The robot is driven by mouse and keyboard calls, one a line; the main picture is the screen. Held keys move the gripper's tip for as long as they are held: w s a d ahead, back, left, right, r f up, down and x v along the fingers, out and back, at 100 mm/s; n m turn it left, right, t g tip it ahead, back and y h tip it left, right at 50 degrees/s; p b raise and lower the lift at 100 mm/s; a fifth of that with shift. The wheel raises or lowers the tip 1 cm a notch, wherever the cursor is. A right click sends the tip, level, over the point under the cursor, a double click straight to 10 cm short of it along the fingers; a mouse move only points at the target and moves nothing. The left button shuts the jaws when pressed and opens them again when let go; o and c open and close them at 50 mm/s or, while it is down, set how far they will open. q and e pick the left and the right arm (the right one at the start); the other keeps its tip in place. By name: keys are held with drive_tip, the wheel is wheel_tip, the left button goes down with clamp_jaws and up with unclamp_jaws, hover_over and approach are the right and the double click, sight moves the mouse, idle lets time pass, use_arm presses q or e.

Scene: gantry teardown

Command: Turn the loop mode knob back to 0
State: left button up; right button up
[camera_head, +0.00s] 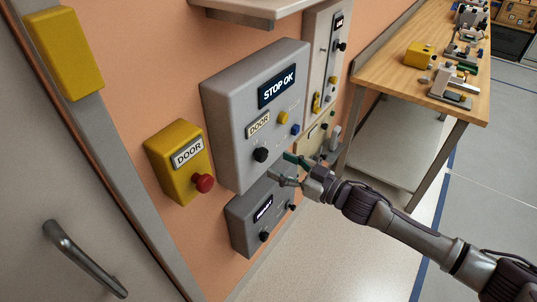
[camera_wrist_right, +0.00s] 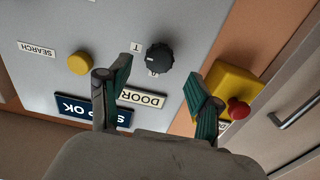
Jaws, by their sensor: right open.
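A black knob (camera_head: 260,154) sits low on the large grey wall box, below its DOOR plate. No loop mode wording is legible beside it. In the right wrist view, turned upside down, the knob (camera_wrist_right: 159,57) has marks beside it that look like 0 and T. I cannot tell clearly which mark it points to. My right gripper (camera_head: 286,170) is open and empty, in front of the lower right of the box. In the wrist view the knob shows between and beyond its fingers (camera_wrist_right: 158,82), apart from them. My left gripper is not in view.
The grey box (camera_head: 228,110) carries a STOP OK display (camera_head: 277,88), yellow and blue buttons. A yellow DOOR box (camera_head: 168,160) with a red button is left of it. A smaller grey box (camera_head: 238,222) with knobs is below. A wooden workbench (camera_head: 385,70) stands right.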

sight(265, 157)
drive_tip(key=shift+p+x, duration=0.3)
drive_tip(key=shift+x, duration=2.05)
drive_tip(key=c, duration=1.1)
drive_tip(key=shift+c, duration=0.2)
